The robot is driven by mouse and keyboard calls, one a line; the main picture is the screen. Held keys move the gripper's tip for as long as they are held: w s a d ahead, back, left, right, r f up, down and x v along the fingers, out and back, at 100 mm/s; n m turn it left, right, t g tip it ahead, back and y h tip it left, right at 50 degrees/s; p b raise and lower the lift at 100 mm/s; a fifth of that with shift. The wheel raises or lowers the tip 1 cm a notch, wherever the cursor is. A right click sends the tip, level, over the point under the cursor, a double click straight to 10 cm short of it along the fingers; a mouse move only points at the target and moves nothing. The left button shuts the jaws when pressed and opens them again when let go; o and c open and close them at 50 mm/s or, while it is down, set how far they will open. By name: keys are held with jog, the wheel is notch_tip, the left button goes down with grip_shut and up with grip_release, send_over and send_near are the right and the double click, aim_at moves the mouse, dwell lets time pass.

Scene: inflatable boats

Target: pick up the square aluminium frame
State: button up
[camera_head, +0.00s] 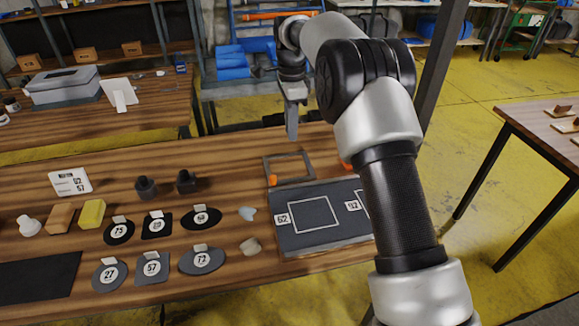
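The square aluminium frame (285,155) is a thin grey open square on the wooden table, just behind a dark board (290,236). I cannot tell whether it lies flat or leans. An orange piece (273,180) shows at its near left corner.
The board carries white square outlines and number tags; my arm hides its right part. Several numbered dark patches (152,267), a yellow block (92,213) and two black fittings (187,181) lie to the left. Another table (540,150) stands at right.

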jog(key=b, duration=0.2)
send_near(291, 180)
jog(key=shift+s+f, duration=0.15)
jog(key=shift+f, duration=3.3)
grip_shut()
